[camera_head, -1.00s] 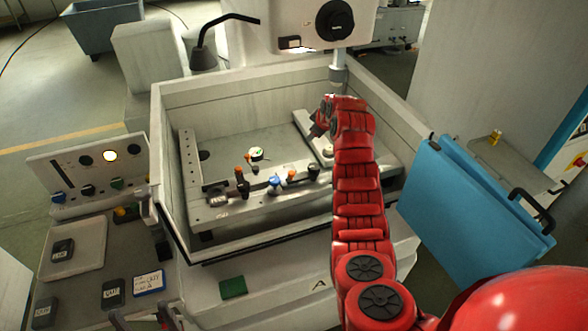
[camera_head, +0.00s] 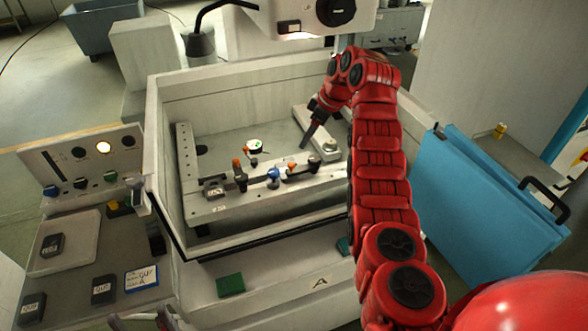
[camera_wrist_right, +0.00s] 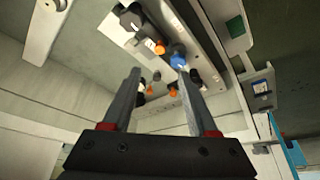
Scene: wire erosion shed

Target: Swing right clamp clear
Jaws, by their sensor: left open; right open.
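Small clamp parts with orange tips and dark and blue knobs sit on the front rail (camera_head: 222,208) inside the machine tank. The right-hand one (camera_head: 291,168) has an orange tip, with a dark knob (camera_head: 315,165) to its right. A blue knob (camera_head: 273,174) and a left orange-tipped part (camera_head: 237,168) are beside it. My right gripper (camera_head: 304,145) is open and empty above the rail, apart from these parts. In the right wrist view my right gripper (camera_wrist_right: 160,76) has its fingers spread, with knobs beyond them. My left gripper (camera_head: 141,322) is open at the bottom edge, far from the clamps.
The tank wall (camera_head: 160,150) surrounds the rails. The machine head (camera_head: 285,18) hangs above the back. A blue panel (camera_head: 475,210) stands right of my right arm. A control panel (camera_head: 85,165) and a tray (camera_head: 65,245) are left. A green block (camera_head: 230,285) lies in front.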

